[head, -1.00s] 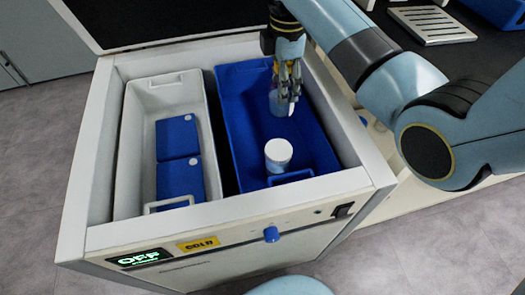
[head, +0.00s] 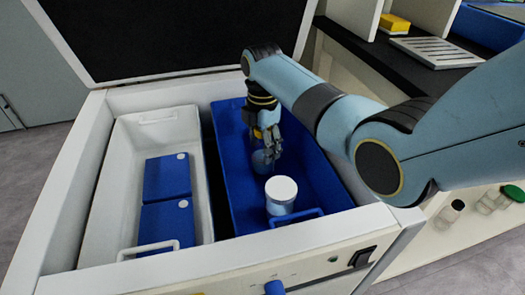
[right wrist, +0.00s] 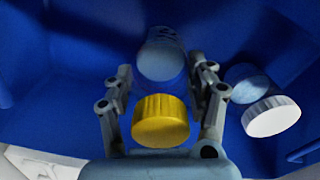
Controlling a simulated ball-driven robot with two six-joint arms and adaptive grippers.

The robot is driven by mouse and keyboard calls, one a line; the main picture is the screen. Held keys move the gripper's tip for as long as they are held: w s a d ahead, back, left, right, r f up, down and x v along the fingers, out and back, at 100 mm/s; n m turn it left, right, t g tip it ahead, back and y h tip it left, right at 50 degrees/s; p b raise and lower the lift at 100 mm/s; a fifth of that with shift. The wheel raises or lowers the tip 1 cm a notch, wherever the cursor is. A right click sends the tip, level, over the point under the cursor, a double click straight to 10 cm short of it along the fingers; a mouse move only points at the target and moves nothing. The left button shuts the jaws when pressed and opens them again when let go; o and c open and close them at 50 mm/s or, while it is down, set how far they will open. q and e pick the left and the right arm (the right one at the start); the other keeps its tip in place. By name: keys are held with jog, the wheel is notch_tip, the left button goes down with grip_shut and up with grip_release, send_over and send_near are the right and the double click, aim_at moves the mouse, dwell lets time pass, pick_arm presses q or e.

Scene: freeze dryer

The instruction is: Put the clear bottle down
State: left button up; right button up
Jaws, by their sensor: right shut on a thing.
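My right gripper (head: 264,143) reaches down into the blue bin (head: 322,178) and is shut on the clear bottle (head: 262,161). In the right wrist view the clear bottle (right wrist: 162,58) has a yellow cap (right wrist: 160,121), and the fingers of the gripper (right wrist: 165,78) lie on both sides of it. The bottle looks roughly upright, low inside the bin. I cannot tell whether its base touches the bin floor. My left gripper is out of view.
A white-capped bottle (head: 281,195) stands in the blue bin, close in front of the held bottle; it also shows in the right wrist view (right wrist: 268,108). A white bin (head: 120,190) with two blue boxes (head: 167,177) stands to the left. The dryer's raised lid (head: 150,40) is behind.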

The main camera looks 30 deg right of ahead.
jog(key=shift+f, duration=0.15)
jog(key=o, duration=1.3)
jog(key=shift+r, duration=0.35)
jog(key=shift+r+p, duration=0.65)
jog(key=shift+r, duration=0.15)
notch_tip(320, 180, up, 6)
jog(key=p, duration=0.2)
jog(key=shift+p, duration=0.3)
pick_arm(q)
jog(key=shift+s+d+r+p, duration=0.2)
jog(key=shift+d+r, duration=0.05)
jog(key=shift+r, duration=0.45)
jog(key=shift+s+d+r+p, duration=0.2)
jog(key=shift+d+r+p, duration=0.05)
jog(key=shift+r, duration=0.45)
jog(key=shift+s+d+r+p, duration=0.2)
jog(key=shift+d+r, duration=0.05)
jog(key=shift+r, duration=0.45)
pick_arm(e)
jog(key=shift+r, duration=1.95)
